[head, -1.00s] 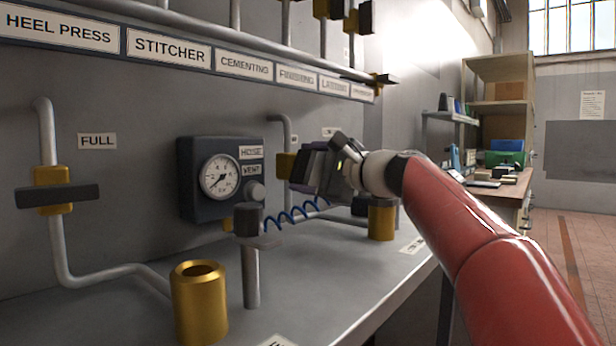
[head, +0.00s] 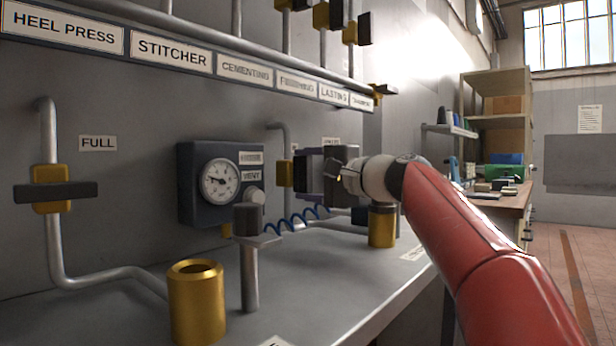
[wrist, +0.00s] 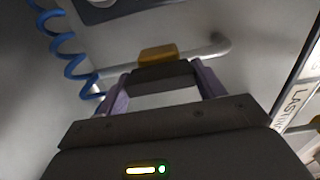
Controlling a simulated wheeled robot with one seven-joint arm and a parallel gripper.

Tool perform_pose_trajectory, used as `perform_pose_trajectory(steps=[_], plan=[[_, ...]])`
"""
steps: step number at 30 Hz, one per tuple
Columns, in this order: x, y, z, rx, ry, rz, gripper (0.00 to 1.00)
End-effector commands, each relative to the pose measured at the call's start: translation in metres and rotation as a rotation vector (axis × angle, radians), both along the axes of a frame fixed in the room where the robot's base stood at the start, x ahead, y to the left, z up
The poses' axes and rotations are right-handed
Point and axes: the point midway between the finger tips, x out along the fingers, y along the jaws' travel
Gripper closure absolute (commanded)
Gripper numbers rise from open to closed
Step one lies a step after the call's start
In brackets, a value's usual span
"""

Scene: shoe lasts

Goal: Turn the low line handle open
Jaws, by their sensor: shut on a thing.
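The low line valve has a yellow body (head: 285,173) on a grey pipe, right of the gauge box in the head view. In the wrist view, the dark bar handle (wrist: 163,73) lies between the two purple fingers of my gripper (wrist: 164,82), in front of the yellow body (wrist: 158,54). The fingers are shut on the handle's ends. The bar lies roughly along the pipe (wrist: 208,50), slightly angled to it. The label above the valve is mostly hidden.
A gauge box (head: 220,183) stands left of the valve, and a blue coiled hose (head: 295,221) hangs below it. A post (head: 250,260) and brass cups (head: 196,300) stand on the bench. The FULL valve's handle (head: 55,193) crosses its pipe.

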Motion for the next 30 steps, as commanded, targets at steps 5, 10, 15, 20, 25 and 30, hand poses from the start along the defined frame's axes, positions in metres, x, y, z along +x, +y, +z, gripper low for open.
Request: perform_pose_trajectory(steps=[5, 10, 15, 20, 25, 30], plan=[[0.000, 0.001, -0.001, -0.004, 0.000, 0.003, 0.55], [0.000, 0.001, -0.001, -0.004, 0.000, 0.003, 0.21], [0.000, 0.001, -0.001, -0.003, 0.000, 0.002, 0.10], [0.000, 0.000, -0.001, -0.001, 0.000, 0.001, 0.10], [-0.007, -0.010, -0.001, -0.002, -0.001, -0.003, 0.10], [-0.025, -0.034, -0.002, -0.002, -0.001, -0.004, 0.10]])
